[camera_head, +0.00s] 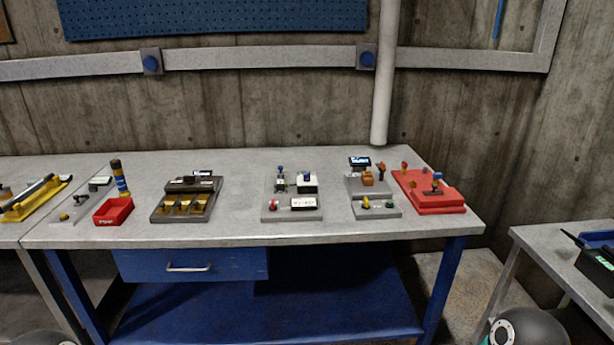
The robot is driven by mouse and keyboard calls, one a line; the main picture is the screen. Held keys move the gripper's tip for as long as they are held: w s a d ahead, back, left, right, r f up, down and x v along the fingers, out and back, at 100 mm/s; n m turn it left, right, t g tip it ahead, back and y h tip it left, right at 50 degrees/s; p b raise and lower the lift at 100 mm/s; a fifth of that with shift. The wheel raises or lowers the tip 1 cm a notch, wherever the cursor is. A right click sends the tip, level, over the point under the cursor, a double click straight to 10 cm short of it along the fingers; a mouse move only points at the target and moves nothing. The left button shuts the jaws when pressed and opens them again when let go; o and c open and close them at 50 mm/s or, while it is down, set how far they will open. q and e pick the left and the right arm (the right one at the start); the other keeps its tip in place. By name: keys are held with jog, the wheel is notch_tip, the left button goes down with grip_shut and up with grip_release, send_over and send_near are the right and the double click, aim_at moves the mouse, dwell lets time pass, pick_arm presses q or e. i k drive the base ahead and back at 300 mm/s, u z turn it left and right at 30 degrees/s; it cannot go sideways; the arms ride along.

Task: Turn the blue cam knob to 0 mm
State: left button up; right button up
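One blue-topped part (281,169) stands upright on the grey fixture plate (284,215) near the middle. The other blue-topped part (437,176) is on the red fixture (440,203) at the right end. Both are too small to read any mm scale or pointer. Neither of my grippers is in view. Only rounded grey parts, likely my arms, show at the bottom left and bottom right edges.
A pipe (384,80) rises behind. Bare bench lies between fixtures.

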aim_at(306, 178)
jog(key=z, duration=0.05)
jog(key=i, duration=0.2)
jog(key=u, duration=2.7)
jog(key=k, duration=1.55)
jog(key=z, duration=1.55)
jog(key=i, duration=0.95)
jog(key=z, duration=0.15)
